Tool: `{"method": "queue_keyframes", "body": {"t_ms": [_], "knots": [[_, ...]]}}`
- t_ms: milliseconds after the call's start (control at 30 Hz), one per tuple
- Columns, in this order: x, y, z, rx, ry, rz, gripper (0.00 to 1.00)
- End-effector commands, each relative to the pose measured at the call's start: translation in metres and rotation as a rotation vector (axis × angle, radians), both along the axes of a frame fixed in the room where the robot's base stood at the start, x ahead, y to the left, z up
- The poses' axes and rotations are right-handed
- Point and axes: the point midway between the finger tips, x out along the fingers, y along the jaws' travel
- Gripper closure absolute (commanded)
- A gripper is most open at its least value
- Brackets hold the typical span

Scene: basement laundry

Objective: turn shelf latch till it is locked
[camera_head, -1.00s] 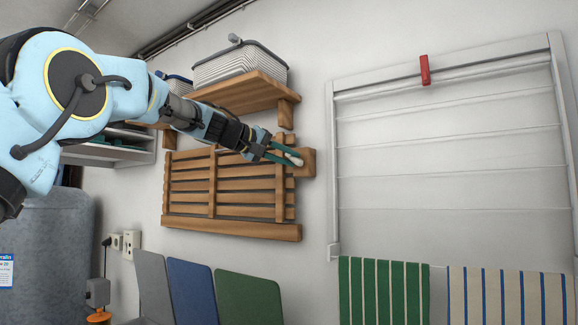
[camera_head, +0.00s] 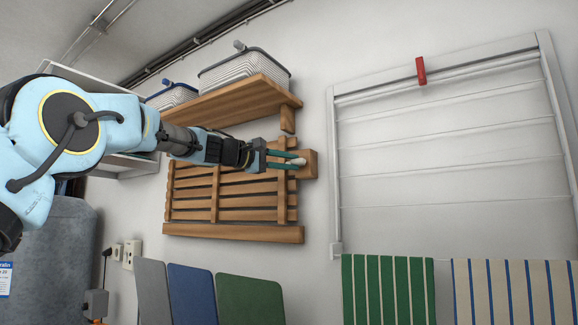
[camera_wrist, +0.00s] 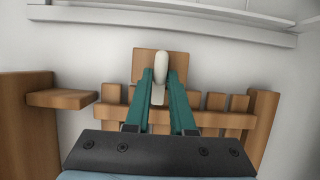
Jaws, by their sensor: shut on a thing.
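The shelf latch (camera_head: 297,162) is a small pale lever at the right end of the wooden slatted rack. In the wrist view the latch (camera_wrist: 160,66) stands in front of a wooden block (camera_wrist: 141,64), between the teal fingertips. My gripper (camera_head: 290,161) reaches in from the left and is shut on the latch; it also shows in the wrist view (camera_wrist: 160,82). The slatted folding shelf (camera_head: 232,234) lies flat against the wall below the fixed shelf. The fingers hide part of the latch and its pivot, so its exact angle is hard to tell.
A wooden shelf (camera_head: 235,102) with wire baskets (camera_head: 243,73) hangs just above my gripper. A white drying frame (camera_head: 333,170) with a red clip (camera_head: 421,70) is on the wall to the right. Boards (camera_head: 249,298) and striped towels (camera_head: 388,290) are below. The wall between is bare.

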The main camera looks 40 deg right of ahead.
Motion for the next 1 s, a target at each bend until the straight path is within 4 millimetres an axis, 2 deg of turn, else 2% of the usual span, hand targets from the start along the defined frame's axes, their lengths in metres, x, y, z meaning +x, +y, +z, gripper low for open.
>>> {"method": "queue_keyframes", "body": {"t_ms": [400,433,667,1000], "knots": [[0.0009,0.0001,-0.0005,-0.001,0.008,0.001,1.00],[0.0009,0.0001,-0.0006,-0.001,0.008,0.001,0.77],[0.0006,0.0000,-0.0005,-0.001,0.007,0.001,0.51],[0.0016,0.0053,-0.0009,-0.002,0.006,0.002,0.50]]}}
